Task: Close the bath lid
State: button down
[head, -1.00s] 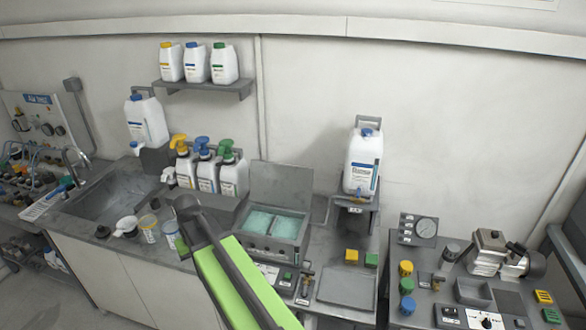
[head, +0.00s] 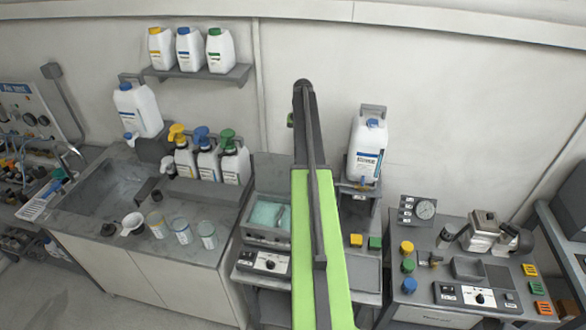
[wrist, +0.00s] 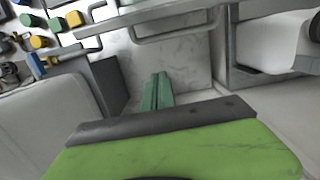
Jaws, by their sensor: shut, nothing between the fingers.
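The bath (head: 266,236) is a grey open-topped box with pale teal liquid in it, left of my arm in the head view. Its grey lid (head: 272,172) stands raised at the back edge, partly hidden by my arm. My arm reaches up the picture, just right of the bath. In the wrist view my gripper (wrist: 159,77) shows two green fingers, shut together with nothing between them. In the head view its fingers are mostly hidden; a small green part shows beside the dark arm end. I cannot tell whether it touches the lid.
Pump bottles (head: 207,160) stand left of the bath, with clear cups (head: 182,230) in front of them. A white jug (head: 367,150) stands on a raised support right of my arm. Yellow (head: 356,240) and green blocks sit below it. A control panel (head: 268,262) fronts the bath.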

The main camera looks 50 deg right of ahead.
jog(key=shift+s+d+f, duration=0.25)
jog(key=shift+d+f, duration=0.1)
jog(key=shift+d, duration=0.15)
notch_tip(320, 180, down, 11)
jog(key=a+b, duration=0.1)
jog(key=b, duration=1)
jog(key=shift+s+a+r+p, duration=0.45)
jog(key=shift+a+r+p, duration=0.3)
jog(key=shift+a, duration=0.05)
jog(key=shift+s+a+r+p, duration=0.45)
jog(key=shift+a+r+p, duration=0.25)
jog(key=shift+a+r, duration=0.1)
